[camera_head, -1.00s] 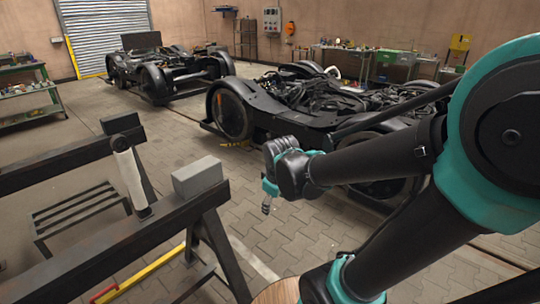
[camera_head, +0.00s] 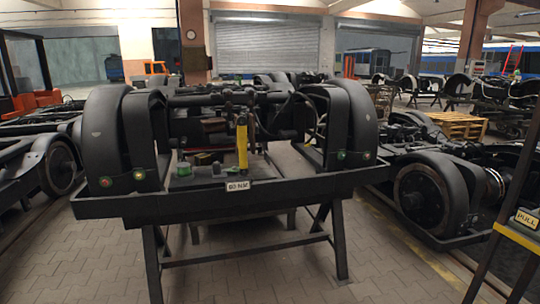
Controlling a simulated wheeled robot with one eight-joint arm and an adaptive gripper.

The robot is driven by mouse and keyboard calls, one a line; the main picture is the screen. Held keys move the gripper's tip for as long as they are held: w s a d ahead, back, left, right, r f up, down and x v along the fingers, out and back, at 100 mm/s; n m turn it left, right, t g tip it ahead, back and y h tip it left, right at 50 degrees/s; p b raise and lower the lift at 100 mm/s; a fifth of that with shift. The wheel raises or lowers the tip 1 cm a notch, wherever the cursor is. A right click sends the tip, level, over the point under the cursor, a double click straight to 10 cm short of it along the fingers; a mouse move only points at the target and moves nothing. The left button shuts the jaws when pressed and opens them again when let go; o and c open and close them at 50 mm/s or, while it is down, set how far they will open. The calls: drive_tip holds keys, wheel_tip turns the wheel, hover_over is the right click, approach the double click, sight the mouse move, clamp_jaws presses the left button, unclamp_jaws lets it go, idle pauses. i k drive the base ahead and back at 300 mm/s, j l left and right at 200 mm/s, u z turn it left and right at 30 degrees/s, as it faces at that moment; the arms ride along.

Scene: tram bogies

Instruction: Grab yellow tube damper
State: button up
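A yellow tube damper (camera_head: 242,146) stands upright near the middle of a black bogie frame (camera_head: 215,203), which rests on trestle legs ahead of me. The damper's lower end is just behind the frame's front beam, above a small white plate with lettering. Its upper end is among dark bars and cables of the bogie. My gripper is not in the current view, so its state does not show.
Another bogie with a large wheel (camera_head: 424,199) stands on the floor at right. A black stand with a yellow bar (camera_head: 518,238) is at the right edge. A wooden pallet (camera_head: 456,124) lies farther back. Paved floor (camera_head: 80,262) is clear in front at left.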

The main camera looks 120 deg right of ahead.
sight(242, 127)
drive_tip(key=z, duration=1.95)
drive_tip(key=k+z, duration=0.1)
drive_tip(key=z, duration=1.85)
drive_tip(key=k, duration=0.05)
